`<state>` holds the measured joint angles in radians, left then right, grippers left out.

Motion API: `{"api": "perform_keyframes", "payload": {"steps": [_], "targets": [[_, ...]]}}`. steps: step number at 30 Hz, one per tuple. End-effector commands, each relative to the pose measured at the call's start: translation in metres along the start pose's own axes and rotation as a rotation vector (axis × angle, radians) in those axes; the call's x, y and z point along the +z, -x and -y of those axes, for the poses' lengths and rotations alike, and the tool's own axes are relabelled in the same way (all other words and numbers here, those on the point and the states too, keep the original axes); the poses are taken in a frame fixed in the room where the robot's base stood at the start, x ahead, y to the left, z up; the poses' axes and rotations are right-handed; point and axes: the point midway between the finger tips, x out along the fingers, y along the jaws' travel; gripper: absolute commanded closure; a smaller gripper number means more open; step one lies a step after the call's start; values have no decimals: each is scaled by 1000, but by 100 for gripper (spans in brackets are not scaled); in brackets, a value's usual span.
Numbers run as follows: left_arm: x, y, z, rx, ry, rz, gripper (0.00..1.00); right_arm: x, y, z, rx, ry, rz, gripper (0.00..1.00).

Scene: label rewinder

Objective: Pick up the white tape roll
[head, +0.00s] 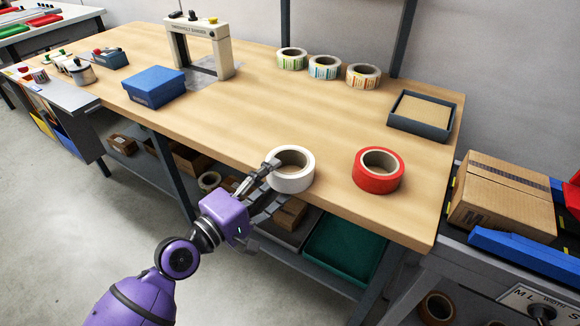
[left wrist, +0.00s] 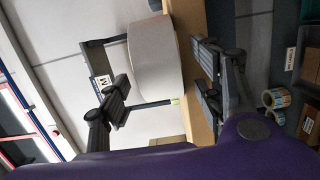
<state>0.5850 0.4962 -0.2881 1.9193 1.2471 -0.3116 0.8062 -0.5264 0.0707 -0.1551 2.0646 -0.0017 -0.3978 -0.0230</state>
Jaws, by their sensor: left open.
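The white tape roll (head: 293,183) lies flat near the front edge of the wooden bench (head: 222,128). My left gripper (head: 271,182) is at its near left side, jaws open. One finger is at the roll's upper rim; the other is lower, by the bench edge. In the left wrist view the roll (left wrist: 155,65) shows ahead between the spread fingers of my left gripper (left wrist: 162,82). I cannot tell whether either finger touches it. My right gripper is not in view.
A red tape roll (head: 377,182) lies to the right of the white one. Several label rolls (head: 324,72) stand at the back, near a grey tray (head: 420,126). A blue box (head: 154,93) and a white frame device (head: 180,50) are at left. The middle of the bench is clear.

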Motion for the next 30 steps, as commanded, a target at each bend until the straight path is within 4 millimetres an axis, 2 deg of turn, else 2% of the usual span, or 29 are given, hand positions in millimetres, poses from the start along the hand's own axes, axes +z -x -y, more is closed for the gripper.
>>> {"api": "perform_keyframes", "payload": {"steps": [2, 15, 24, 30], "targets": [[0, 0, 0, 0, 0, 0, 39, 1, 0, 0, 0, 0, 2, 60], [0, 1, 0, 0, -1, 0, 95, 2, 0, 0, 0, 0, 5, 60], [0, 0, -4, 3, -2, -1, 95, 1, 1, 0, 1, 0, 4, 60], [0, 0, -26, 7, -4, 0, 95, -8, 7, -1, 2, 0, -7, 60]]}}
